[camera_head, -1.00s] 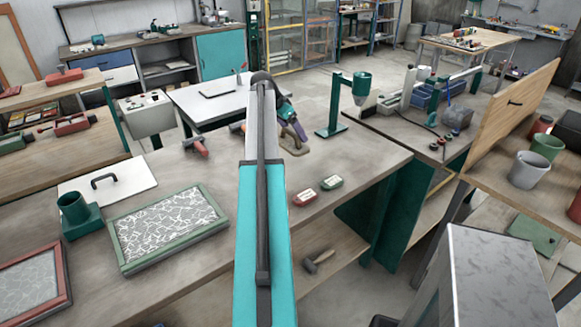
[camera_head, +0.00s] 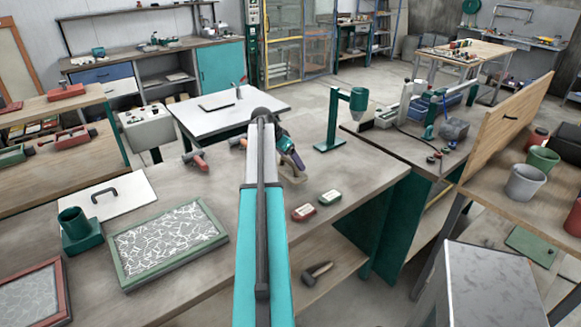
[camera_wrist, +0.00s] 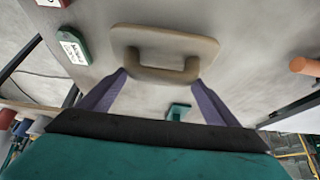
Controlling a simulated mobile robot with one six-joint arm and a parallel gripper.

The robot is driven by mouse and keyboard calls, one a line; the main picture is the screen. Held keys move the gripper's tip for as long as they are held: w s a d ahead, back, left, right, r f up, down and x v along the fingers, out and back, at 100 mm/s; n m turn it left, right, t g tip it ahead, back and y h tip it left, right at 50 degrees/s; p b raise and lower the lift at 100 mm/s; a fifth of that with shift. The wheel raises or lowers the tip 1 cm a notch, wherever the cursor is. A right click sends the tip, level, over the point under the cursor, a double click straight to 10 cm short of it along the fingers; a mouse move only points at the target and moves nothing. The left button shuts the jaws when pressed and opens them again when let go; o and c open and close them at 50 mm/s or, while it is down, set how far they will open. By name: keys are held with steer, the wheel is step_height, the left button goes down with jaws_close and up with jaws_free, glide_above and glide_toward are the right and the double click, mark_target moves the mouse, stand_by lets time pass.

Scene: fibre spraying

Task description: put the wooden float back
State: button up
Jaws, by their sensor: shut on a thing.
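The wooden float (camera_wrist: 164,48) is a beige board with a loop handle, in the wrist view's upper middle. My gripper (camera_wrist: 163,85) has its two purple fingers at either end of the handle and is shut on it. In the head view the float (camera_head: 291,174) shows only partly, behind my arm, just below my gripper (camera_head: 297,161). It is over the middle workbench, near the green stand. Whether it touches the bench top cannot be told.
A red block (camera_head: 303,212) and a green block (camera_head: 330,197) lie near the bench's front edge. A red-handled tool (camera_head: 199,161) lies left of my arm. A green stand (camera_head: 340,125) rises behind. A green-framed tray (camera_head: 168,242) lies at the left.

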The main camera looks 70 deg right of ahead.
mark_target(291, 169)
steer(key=shift+f+p, duration=0.65)
steer(key=shift+f, duration=1.2)
steer(key=o, duration=1.1)
steer(key=shift+b+v, duration=1.65)
steer(key=shift+v, duration=4.35)
